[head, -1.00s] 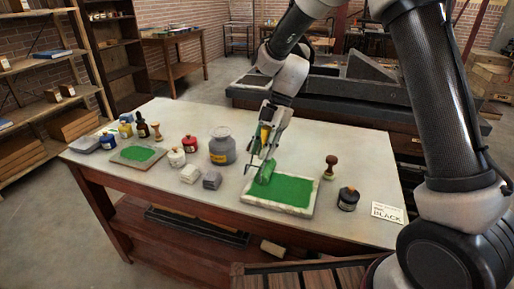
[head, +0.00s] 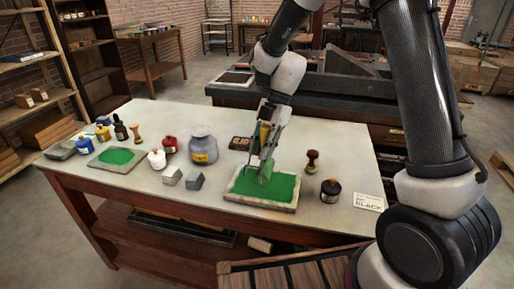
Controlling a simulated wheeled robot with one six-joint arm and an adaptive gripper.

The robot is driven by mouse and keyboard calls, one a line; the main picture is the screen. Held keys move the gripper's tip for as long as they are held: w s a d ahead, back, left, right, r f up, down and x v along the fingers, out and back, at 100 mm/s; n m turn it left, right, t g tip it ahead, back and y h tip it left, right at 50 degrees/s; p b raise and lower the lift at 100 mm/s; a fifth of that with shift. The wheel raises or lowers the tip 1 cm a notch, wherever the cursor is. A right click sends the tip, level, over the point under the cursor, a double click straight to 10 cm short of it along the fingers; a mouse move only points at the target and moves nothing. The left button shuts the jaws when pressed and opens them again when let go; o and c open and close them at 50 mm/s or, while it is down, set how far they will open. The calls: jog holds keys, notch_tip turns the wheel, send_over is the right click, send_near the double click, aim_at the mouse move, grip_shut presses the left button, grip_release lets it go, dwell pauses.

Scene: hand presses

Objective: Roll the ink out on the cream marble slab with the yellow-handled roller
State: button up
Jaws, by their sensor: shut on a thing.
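The cream marble slab (head: 258,205) lies near the front edge of the table, right of its middle. Green ink (head: 262,188) covers most of its top inside a pale rim. My gripper (head: 264,146) is above the slab's back part, shut on the yellow-handled roller (head: 265,132). The handle stands roughly upright between the fingers. The roller's green-coated drum (head: 266,171) is low over the back middle of the ink and seems to touch it. The fingers partly hide the roller's frame.
A second slab (head: 92,163) with green ink lies at the left. Between them stand a grey jar (head: 203,147), a red pot (head: 169,145), a white pot (head: 157,159) and grey blocks (head: 171,177). A wooden stamp (head: 312,161), black jar (head: 330,191) and card (head: 368,202) are at the right.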

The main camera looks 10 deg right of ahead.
jog(key=shift+s+d, duration=1.85)
jog(key=shift+d, duration=2.55)
jog(key=shift+w+a, duration=1.7)
jog(key=shift+a, duration=2.4)
jog(key=shift+w+a, duration=1.65)
jog(key=shift+a, duration=2.4)
jog(key=s+d, duration=0.5)
jog(key=d, duration=0.8)
jog(key=shift+s, duration=0.2)
jog(key=d, duration=0.1)
jog(key=s+d, duration=0.1)
jog(key=d, duration=0.1)
jog(key=shift+s+d, duration=0.15)
jog(key=shift+r, duration=0.15)
